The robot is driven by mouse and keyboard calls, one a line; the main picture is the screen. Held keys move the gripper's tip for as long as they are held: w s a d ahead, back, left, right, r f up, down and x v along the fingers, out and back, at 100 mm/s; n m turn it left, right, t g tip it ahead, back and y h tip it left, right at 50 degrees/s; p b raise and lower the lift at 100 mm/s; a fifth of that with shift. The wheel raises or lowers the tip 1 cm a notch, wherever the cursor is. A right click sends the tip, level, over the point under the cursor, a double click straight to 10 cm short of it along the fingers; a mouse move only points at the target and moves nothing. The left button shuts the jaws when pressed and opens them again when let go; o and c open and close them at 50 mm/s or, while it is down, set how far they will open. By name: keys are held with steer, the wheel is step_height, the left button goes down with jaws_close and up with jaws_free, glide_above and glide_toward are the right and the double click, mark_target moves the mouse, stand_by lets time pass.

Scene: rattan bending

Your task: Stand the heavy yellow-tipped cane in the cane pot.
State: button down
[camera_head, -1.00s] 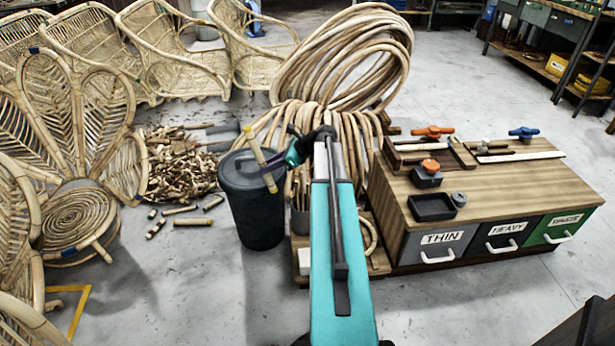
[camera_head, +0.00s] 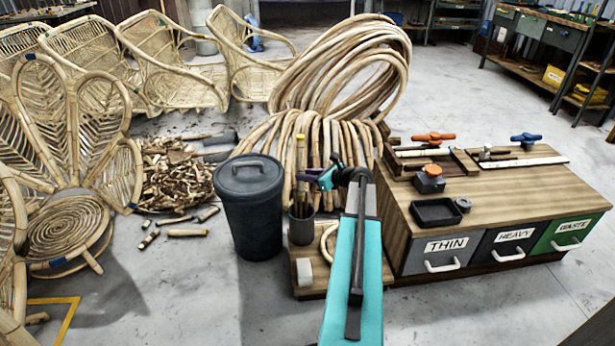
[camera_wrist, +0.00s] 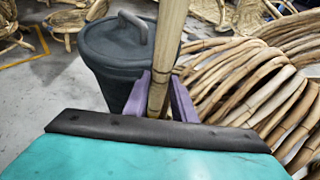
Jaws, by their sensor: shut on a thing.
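The yellow-tipped cane (camera_head: 300,152) stands close to upright in the head view, its yellow end at the top. My gripper (camera_head: 305,178) is shut on it; in the wrist view the purple fingers (camera_wrist: 160,98) sit on both sides of the cane (camera_wrist: 171,40). The cane pot (camera_head: 301,229), a small grey cylinder, stands just below on the low wooden base. The cane's lower part lines up with the pot's mouth, where other thin stems seem to show. I cannot tell whether its lower end is inside the pot or in front of it.
A dark lidded bin (camera_head: 252,215) stands just left of the pot; it also shows in the wrist view (camera_wrist: 105,55). Rattan coils (camera_head: 345,75) rise behind. The drawer bench (camera_head: 490,205) is at right. A pale roll (camera_head: 304,272) lies on the wooden base (camera_head: 312,290).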

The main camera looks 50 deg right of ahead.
mark_target(304, 187)
steer(key=shift+f, duration=0.2)
steer(key=shift+f+b, duration=2.9)
steer(key=shift+b, duration=0.55)
steer(key=shift+f+b, duration=1)
steer(key=shift+f, duration=4.55)
steer(key=c, duration=1.4)
jaws_free()
steer(key=shift+d, duration=0.15)
steer(key=shift+r, duration=0.1)
